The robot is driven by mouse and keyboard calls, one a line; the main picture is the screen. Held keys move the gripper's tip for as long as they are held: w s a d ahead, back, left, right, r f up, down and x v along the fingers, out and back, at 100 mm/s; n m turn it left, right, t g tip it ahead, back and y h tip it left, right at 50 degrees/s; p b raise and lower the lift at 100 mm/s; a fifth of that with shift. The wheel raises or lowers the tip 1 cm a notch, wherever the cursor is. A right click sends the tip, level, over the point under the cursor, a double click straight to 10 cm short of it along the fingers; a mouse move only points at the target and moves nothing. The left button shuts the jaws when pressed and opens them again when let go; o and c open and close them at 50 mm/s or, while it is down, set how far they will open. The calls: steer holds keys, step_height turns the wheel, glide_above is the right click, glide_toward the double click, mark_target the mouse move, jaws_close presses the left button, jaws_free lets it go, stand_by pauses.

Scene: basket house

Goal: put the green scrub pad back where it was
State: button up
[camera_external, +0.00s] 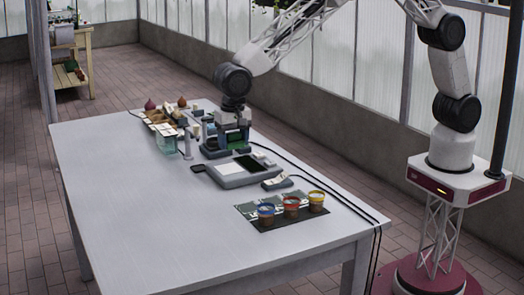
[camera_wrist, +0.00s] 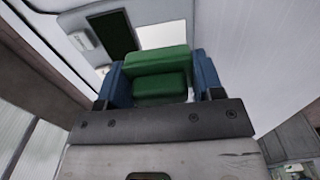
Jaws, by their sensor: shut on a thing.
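The green scrub pad (camera_wrist: 158,62) is a bright green block in the wrist view, held between the blue fingers of my gripper (camera_wrist: 160,84). I cannot tell how high the pad is above the table.
Three cups with blue, red and yellow rims (camera_external: 291,203) stand on a dark mat (camera_external: 258,224). A glass container with light pieces (camera_external: 165,140) stands left of my gripper. Dark cables run along the right edge. The table's (camera_external: 145,220) front left is clear.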

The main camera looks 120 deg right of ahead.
glide_above(236, 196)
steer(key=shift+f, duration=0.55)
steer(key=shift+f, duration=3.15)
steer(key=shift+f, duration=0.1)
steer(key=shift+f, duration=1.75)
steer(key=shift+f, duration=0.15)
steer(key=o, duration=1)
steer(key=shift+c, duration=0.2)
